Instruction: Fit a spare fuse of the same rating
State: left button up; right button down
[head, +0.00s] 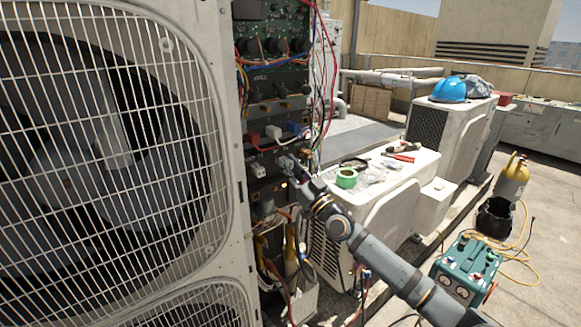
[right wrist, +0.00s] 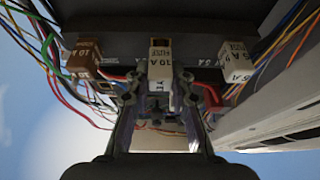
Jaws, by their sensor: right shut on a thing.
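My right gripper (head: 289,172) reaches into the open electrical panel of the large condenser. My left gripper is not in view.
Wires hang close around the panel. The large condenser's fan grille (head: 110,150) fills the left side. A low white unit (head: 415,165) carries green tape (head: 346,178) and red-handled pliers (head: 402,157). A teal machine (head: 468,264) stands on the floor at right.

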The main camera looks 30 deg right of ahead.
jog(key=shift+w+r, duration=0.1)
jog(key=shift+w, duration=0.5)
dwell(0.3)
jog(key=c, duration=1.1)
grip_release()
jog(key=shift+w+a, duration=0.1)
jog(key=shift+s+f, duration=0.3)
jog(key=shift+s, duration=0.05)
jog(key=v, duration=0.6)
jog(key=shift+s, duration=0.4)
jog(key=shift+f, duration=0.1)
